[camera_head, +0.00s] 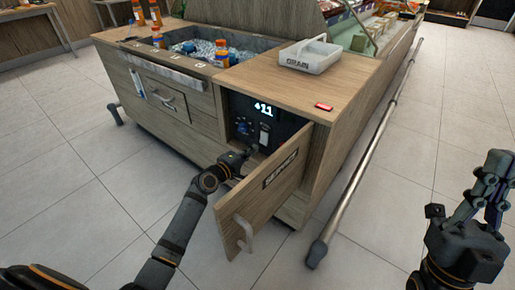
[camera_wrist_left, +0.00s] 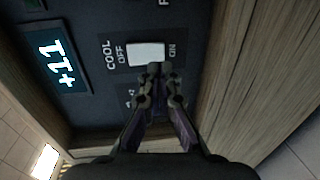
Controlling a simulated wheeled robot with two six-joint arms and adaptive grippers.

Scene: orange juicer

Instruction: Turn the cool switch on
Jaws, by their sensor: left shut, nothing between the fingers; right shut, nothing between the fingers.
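The cool switch (camera_wrist_left: 147,54) is a white rocker on a dark control panel (camera_wrist_left: 95,110). In the left wrist view OFF is printed to its left and ON to its right. My left gripper (camera_wrist_left: 160,69) is shut and empty, its fingertips at the edge of the switch towards the ON side. I cannot tell whether they touch it. In the head view my left gripper (camera_head: 243,155) reaches into the open compartment, in front of the panel with its lit display (camera_head: 264,108). My right gripper (camera_head: 492,172) is shut and empty, raised at the far right, away from the counter.
The cabinet door (camera_head: 268,190) stands open beside my left arm. Wooden side walls (camera_wrist_left: 245,70) close in on the panel. On the counter are a grey crate (camera_head: 310,58) and a small red item (camera_head: 324,106). A metal rail (camera_head: 370,145) runs along the right.

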